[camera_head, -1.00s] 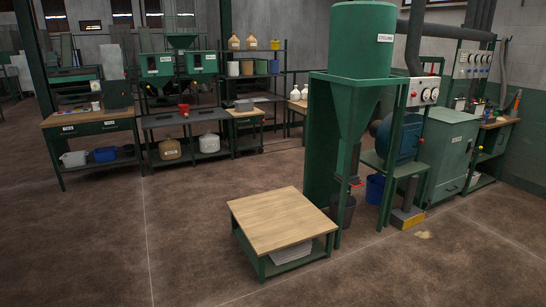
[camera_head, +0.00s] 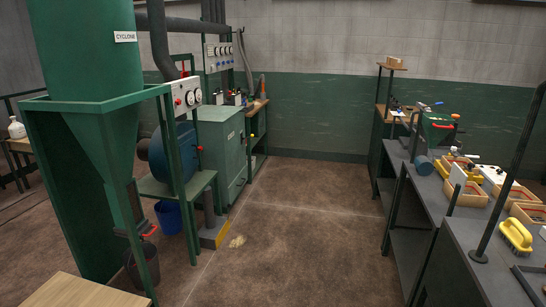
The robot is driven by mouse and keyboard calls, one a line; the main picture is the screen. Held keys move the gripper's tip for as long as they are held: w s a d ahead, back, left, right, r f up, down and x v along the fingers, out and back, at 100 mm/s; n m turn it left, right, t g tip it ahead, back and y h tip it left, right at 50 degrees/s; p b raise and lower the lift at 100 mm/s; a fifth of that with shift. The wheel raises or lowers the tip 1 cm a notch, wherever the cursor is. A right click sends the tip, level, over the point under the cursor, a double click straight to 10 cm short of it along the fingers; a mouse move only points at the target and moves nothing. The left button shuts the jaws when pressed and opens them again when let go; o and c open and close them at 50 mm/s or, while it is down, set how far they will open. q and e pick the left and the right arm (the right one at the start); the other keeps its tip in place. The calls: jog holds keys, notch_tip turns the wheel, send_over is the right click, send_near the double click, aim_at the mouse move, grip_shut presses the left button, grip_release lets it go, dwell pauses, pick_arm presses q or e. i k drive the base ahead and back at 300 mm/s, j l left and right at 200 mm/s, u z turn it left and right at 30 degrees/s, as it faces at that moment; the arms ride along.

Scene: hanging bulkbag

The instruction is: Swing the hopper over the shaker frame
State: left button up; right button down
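Neither of my grippers is in view. At the left, a tall green cyclone (camera_head: 88,60) labelled CYCLONE narrows to a cone in a green stand. No other hopper or shaker frame can be made out.
A blue motor (camera_head: 172,152) and green cabinet (camera_head: 220,150) stand beside the cyclone. Buckets, blue (camera_head: 170,216) and dark (camera_head: 143,266), sit on the floor. Grey benches (camera_head: 460,232) at right carry wooden trays (camera_head: 470,197) and a yellow brush (camera_head: 515,235).

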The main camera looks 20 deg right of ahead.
aim_at(437, 127)
jog(key=i+l+z, duration=0.2)
jog(key=i, duration=0.35)
jog(key=i+l+z, duration=0.25)
jog(key=i, duration=0.3)
jog(key=i+l+z, duration=0.2)
jog(key=i, duration=0.35)
jog(key=i+l+u, duration=0.1)
jog(key=i+l, duration=0.4)
jog(key=l, duration=0.2)
jog(key=j+u, duration=0.05)
